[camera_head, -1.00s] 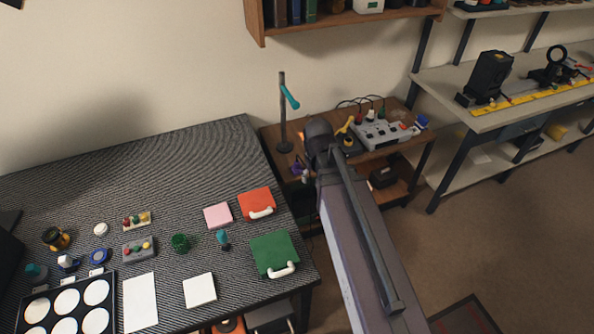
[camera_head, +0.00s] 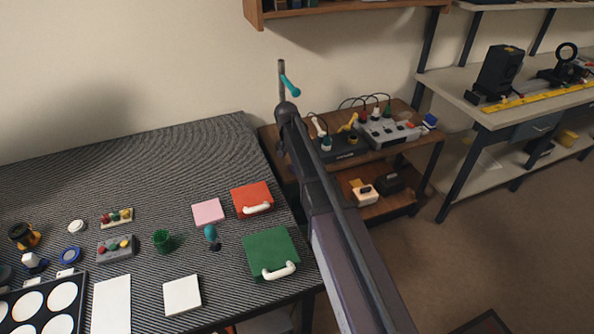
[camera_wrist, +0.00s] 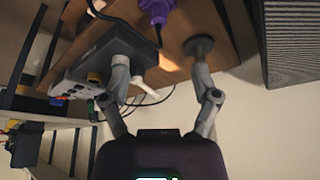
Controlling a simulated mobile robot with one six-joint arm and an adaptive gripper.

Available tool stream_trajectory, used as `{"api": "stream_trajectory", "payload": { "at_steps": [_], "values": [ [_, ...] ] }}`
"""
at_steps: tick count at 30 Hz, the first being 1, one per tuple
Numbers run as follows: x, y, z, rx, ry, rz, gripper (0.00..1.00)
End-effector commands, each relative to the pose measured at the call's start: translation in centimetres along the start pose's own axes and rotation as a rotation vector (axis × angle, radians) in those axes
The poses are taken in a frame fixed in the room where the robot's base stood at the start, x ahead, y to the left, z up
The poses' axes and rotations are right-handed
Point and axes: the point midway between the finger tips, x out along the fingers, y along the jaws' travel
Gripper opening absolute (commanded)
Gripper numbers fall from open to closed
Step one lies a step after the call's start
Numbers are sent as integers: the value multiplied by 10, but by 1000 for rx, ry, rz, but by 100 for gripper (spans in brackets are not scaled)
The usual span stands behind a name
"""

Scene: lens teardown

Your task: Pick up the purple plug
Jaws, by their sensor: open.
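The purple plug (camera_wrist: 157,11) shows at the top edge of the wrist view, partly cut off, with a dark cord running from it over the wooden side table (camera_wrist: 180,25). My gripper (camera_wrist: 160,72) is open and empty, its two fingers spread apart. The plug lies beyond the fingertips, between their lines and apart from both. In the head view my arm covers the plug and the gripper fingers.
A dark power strip (camera_wrist: 118,48) with a white plug (camera_wrist: 121,68) is close by the left finger. A stand's round base (camera_wrist: 199,46) is close by the right finger. In the head view, its pole (camera_head: 281,80) rises behind my arm. A grey socket box (camera_head: 388,132) stands to the right.

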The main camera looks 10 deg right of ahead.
Motion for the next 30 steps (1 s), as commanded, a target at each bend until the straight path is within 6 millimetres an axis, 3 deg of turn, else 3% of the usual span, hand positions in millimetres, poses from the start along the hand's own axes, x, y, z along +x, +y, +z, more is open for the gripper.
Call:
{"api": "stream_trajectory", "payload": {
  "at_steps": [16,30],
  "values": [
    [6,0,-2,5,3,0,79],
    [43,0,-2,5,3,0,79]
  ]
}}
